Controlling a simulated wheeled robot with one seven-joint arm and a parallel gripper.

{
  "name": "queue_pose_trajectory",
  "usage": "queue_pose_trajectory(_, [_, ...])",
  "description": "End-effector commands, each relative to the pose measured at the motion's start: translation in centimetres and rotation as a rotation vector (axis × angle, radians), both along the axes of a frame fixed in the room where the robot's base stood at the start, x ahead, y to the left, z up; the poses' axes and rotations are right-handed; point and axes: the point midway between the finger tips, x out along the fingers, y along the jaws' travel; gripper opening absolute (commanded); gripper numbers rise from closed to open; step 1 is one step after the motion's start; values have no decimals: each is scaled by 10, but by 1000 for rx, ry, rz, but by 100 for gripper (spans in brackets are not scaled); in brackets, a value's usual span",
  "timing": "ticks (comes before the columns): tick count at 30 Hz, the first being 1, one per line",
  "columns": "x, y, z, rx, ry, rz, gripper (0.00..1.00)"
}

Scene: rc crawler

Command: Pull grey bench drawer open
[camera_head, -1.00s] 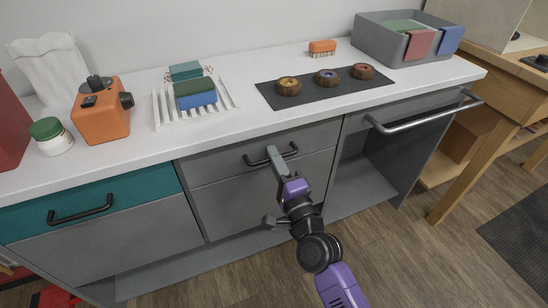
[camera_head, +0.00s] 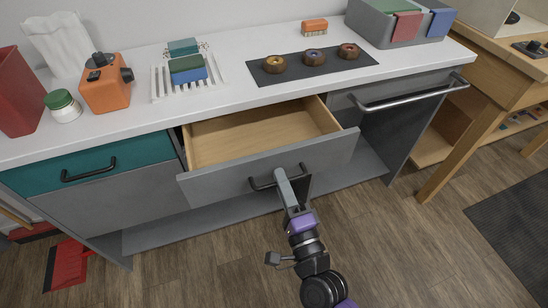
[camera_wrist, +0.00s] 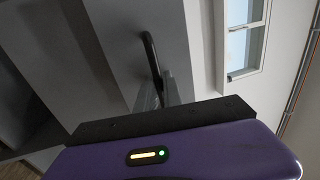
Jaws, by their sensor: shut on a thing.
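The grey bench drawer (camera_head: 232,178) stands well open in the head view, in the middle of the bench. Its pale wooden inside (camera_head: 262,135) shows and looks empty. Its dark bar handle (camera_head: 262,184) is on the grey front. My gripper (camera_head: 281,177) is at this handle, shut on it, with the arm reaching in from below. In the wrist view the dark handle (camera_wrist: 150,48) curves up from behind my gripper's body, against the grey drawer front (camera_wrist: 105,40).
A teal drawer (camera_head: 90,165) to the left is closed. Wooden floor (camera_head: 400,260) in front is clear.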

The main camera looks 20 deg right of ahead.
Motion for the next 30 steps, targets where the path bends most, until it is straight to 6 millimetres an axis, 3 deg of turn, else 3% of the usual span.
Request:
queue_pose_trajectory(3, [-26,1,-3,0,5,3,0])
queue_pose_trajectory(10, [-51,1,-2,0,4,2,0])
queue_pose_trajectory(23, [-55,1,-1,0,3,2,0])
queue_pose_trajectory(24, [-55,1,-1,0,3,2,15])
queue_pose_trajectory(25, [-55,0,-1,0,3,2,20])
queue_pose_trajectory(30, [-55,0,-1,0,2,1,20])
